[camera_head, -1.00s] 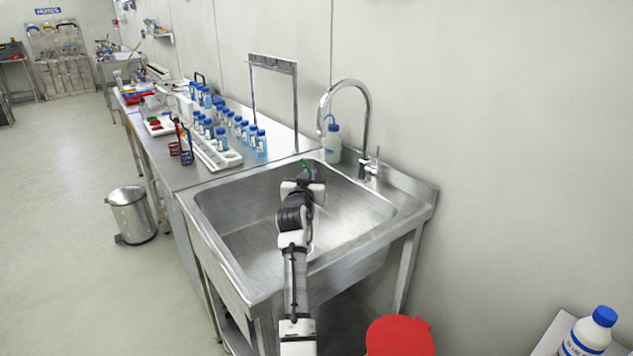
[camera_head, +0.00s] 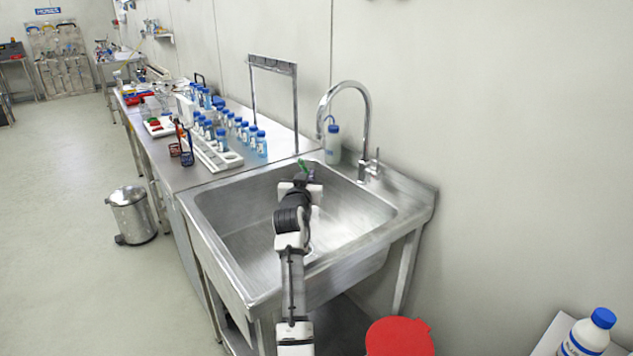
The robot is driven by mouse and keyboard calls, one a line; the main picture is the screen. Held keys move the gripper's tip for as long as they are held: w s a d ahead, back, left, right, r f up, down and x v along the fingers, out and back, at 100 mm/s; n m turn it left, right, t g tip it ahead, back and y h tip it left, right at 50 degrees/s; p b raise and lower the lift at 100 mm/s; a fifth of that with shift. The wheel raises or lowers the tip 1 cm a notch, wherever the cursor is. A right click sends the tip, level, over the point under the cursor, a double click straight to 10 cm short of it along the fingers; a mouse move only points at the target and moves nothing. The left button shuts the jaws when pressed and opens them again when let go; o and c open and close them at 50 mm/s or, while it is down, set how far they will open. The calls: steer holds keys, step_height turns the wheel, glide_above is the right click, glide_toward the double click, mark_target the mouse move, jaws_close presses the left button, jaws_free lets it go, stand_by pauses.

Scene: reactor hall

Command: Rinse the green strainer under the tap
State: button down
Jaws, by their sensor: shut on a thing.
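My gripper (camera_head: 304,178) is over the steel sink basin (camera_head: 245,232), near its back part and to the left of the tap. Its fingers are mostly hidden behind my own wrist. It is shut on the green strainer (camera_head: 303,165), of which only a small green piece shows past the gripper. The tap (camera_head: 366,125) is a tall curved chrome spout with a lever at its base, on the sink's back right rim. The spout's end is behind and to the right of the strainer. I see no water stream.
A blue-capped wash bottle (camera_head: 332,143) stands behind the sink by the spout. A steel rack frame (camera_head: 294,105) rises left of it. Blue-capped bottles (camera_head: 261,143) and a white rack (camera_head: 213,154) fill the left bench. A red lid (camera_head: 398,338) is at front right.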

steer(key=s+a+r, duration=0.1)
steer(key=s+a+r+p, duration=0.1)
steer(key=s+r, duration=0.1)
steer(key=shift+s+r, duration=0.1)
steer(key=shift+s, duration=0.05)
stand_by(0.7)
